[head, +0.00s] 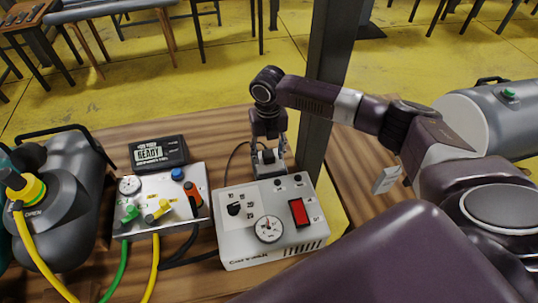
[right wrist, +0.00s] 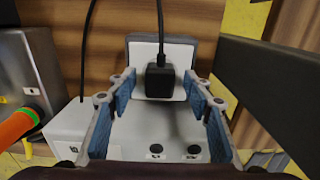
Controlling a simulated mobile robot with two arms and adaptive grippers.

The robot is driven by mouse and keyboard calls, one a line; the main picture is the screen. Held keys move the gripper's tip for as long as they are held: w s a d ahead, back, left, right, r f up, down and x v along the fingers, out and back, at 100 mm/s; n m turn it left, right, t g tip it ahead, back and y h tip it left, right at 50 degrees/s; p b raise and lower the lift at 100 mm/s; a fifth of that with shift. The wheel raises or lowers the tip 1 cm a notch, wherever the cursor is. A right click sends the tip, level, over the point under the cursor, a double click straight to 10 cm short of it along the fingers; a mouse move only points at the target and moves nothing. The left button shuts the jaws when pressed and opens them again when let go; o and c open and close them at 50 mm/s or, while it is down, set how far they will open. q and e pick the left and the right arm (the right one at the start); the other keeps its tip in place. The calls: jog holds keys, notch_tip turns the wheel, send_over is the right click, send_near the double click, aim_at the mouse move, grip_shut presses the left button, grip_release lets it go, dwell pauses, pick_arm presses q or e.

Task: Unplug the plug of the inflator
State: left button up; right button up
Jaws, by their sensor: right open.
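The inflator (head: 237,255) is a white box with a dial gauge, a black knob and a red switch, standing on the wooden table. The black plug (right wrist: 160,82) sits in a pale socket plate at the inflator's back, with its black cord running up and away from it. My right gripper (head: 270,150) points down over the inflator's back edge. In the right wrist view, its blue-padded fingers (right wrist: 160,90) are open, one on each side of the plug, with visible gaps between pads and plug. My left gripper is not in view.
Left of the inflator stands a control box (head: 168,213) with coloured valves and hoses, with a black READY display (head: 158,152) behind it. A dark tank (head: 70,215) is at far left. A dark post (head: 328,90) rises close to my right gripper. A grey tank (head: 490,118) is at right.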

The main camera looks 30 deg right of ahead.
aim_at(268, 153)
grip_shut()
dwell(0.4)
jog(key=shift+r, duration=0.15)
jog(key=shift+r+p, duration=2.85)
jog(key=shift+p, duration=0.25)
